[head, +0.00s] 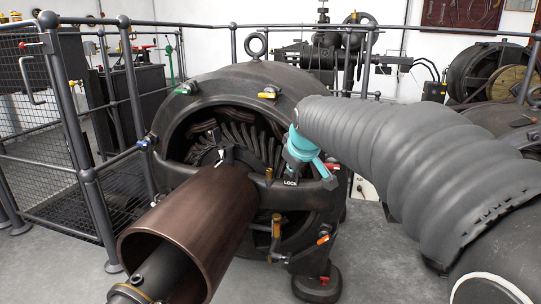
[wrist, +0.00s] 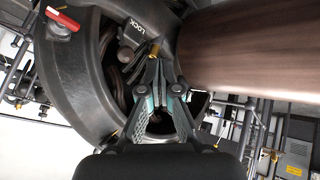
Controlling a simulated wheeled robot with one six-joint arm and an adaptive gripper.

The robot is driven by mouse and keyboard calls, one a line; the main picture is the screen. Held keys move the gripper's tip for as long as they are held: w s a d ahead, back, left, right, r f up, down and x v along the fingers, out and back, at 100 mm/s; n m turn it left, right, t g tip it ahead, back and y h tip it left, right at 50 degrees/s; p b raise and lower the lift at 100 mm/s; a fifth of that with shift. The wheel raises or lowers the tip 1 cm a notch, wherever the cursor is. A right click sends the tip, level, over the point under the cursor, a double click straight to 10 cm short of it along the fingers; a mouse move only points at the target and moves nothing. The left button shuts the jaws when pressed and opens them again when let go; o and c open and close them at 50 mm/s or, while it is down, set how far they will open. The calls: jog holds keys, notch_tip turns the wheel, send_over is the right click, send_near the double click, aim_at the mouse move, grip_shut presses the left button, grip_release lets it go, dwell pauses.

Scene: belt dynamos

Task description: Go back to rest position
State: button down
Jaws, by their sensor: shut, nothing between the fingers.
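My gripper (wrist: 160,72) is shut and empty in the wrist view, its two fingers meeting in front of the dark dynamo housing. A small brass pin (wrist: 154,49) and a raised LOCK label (wrist: 137,24) lie close to its tips; I cannot tell whether the tips touch anything. In the head view my arm comes in from the right, and its teal wrist part is in front of the dynamo (head: 226,88). The fingers are mostly hidden there. The LOCK label (head: 291,183) shows just below the teal part.
A large brown cylinder (head: 197,222) juts toward me from the dynamo, left of my arm. Metal railings (head: 88,170) stand on the left and behind. Coloured handles, one yellow (head: 267,95), stick out around the housing. More machinery (head: 490,75) stands at the right.

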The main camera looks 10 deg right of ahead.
jog(key=s+f+m+g+p, duration=0.2)
jog(key=s+f+m+g, duration=0.3)
jog(key=s, duration=0.6)
jog(key=s+d+r+t+p, duration=0.1)
jog(key=s+p, duration=0.3)
jog(key=s, duration=0.6)
jog(key=s+d+r+m+t+p, duration=0.1)
jog(key=s+p, duration=0.3)
jog(key=s, duration=0.6)
jog(key=shift+s+r+m+t+p, duration=0.15)
jog(key=shift+r+m+t+p, duration=0.2)
jog(key=shift+r, duration=0.55)
